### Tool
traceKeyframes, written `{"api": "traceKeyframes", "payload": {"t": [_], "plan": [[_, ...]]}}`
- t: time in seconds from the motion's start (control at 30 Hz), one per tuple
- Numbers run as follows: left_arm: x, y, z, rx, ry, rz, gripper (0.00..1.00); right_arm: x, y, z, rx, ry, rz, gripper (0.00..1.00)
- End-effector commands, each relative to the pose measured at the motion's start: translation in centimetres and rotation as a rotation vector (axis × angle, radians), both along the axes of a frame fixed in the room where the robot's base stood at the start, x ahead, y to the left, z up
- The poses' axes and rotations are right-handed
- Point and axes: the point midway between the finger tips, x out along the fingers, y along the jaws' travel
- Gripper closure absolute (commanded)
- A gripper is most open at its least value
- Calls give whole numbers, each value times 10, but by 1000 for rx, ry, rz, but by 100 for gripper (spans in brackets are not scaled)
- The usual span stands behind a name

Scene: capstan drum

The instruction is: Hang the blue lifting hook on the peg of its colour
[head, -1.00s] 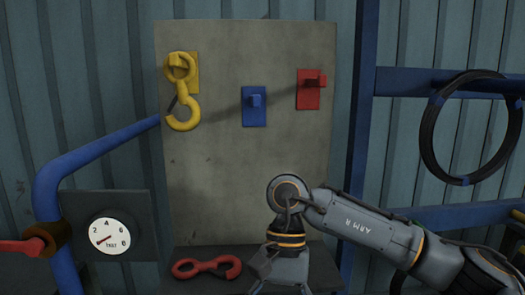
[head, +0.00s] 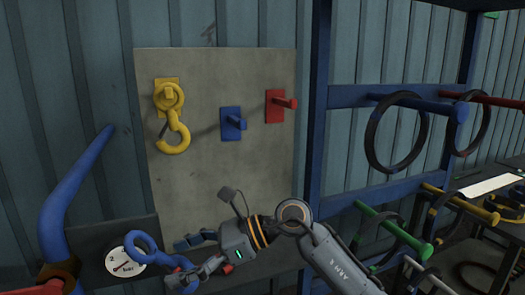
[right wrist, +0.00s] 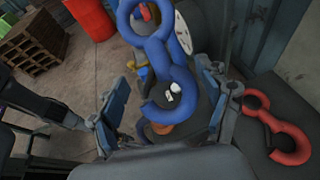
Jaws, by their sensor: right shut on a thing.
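The blue lifting hook (head: 143,243) is in my right gripper (head: 184,262), low and left in the head view, in front of the gauge. In the right wrist view the hook (right wrist: 165,62) lies between the fingers, its ring away from the palm and its open curve near it. The right gripper is shut on it, pointing left. The blue peg (head: 233,124) is bare on the grey board (head: 215,175), above and right of the gripper. My left gripper is not in view.
A yellow hook (head: 171,120) hangs on the board's left. A red peg (head: 276,105) is bare. A red hook (right wrist: 280,128) lies on the dark surface. The gauge (head: 124,262) and blue pipe (head: 68,195) stand left; a blue rack (head: 317,110) with rings stands right.

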Motion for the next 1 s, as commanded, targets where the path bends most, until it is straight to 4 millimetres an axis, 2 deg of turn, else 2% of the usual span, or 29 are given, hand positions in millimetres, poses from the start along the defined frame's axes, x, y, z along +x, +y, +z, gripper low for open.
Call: {"api": "traceKeyframes", "payload": {"t": [0.03,0.13,0.23,0.33,0.4,0.6,0.7,0.83,1.0], "plan": [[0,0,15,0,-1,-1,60,6,1,24,81,5,-97,84],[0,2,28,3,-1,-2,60,25,-3,54,220,-9,-297,84],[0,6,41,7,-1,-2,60,45,-17,80,342,-41,-474,84],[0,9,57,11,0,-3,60,67,-41,106,465,-96,-653,84],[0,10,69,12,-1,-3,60,84,-67,120,542,-152,-776,84],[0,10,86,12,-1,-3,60,108,-131,136,656,-288,-981,84],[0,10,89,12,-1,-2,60,111,-147,137,679,-321,-1024,84],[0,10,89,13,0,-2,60,113,-155,136,692,-337,-1044,84],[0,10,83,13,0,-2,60,118,-153,135,695,-339,-1044,84]]}}
